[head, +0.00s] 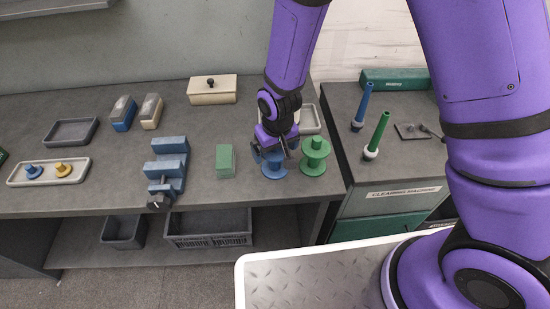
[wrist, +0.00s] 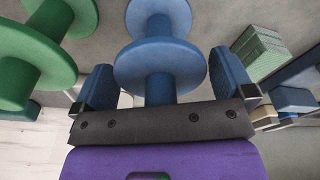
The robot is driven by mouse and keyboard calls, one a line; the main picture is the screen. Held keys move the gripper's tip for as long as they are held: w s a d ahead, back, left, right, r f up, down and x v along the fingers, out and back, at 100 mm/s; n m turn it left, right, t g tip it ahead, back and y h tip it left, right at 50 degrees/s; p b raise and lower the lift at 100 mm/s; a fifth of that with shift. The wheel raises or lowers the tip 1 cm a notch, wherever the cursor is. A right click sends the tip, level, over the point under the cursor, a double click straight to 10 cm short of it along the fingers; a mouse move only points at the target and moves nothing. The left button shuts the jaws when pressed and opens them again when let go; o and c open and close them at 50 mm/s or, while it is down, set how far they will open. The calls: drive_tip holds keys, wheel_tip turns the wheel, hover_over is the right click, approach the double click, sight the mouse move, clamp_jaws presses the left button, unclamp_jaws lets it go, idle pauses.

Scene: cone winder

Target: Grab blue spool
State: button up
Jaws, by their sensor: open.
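The blue spool (head: 274,167) stands upright on the grey table, just left of the green spool (head: 314,157). My gripper (head: 273,150) is over the blue spool and partly hides its top in the head view. In the wrist view the blue spool (wrist: 160,65) lies between the two fingers of my open gripper (wrist: 168,88), with a finger on each side. Gaps show between its upper flange and the fingers. The green spool (wrist: 40,60) is close beside the left finger in the wrist view.
A green block (head: 225,161) and a blue vise-like fixture (head: 166,168) stand left of the spool. A pale tray (head: 308,119) is behind the gripper.

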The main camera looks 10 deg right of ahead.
drive_tip(key=shift+c, duration=0.5)
drive_tip(key=c, duration=0.7)
drive_tip(key=shift+r, duration=0.1)
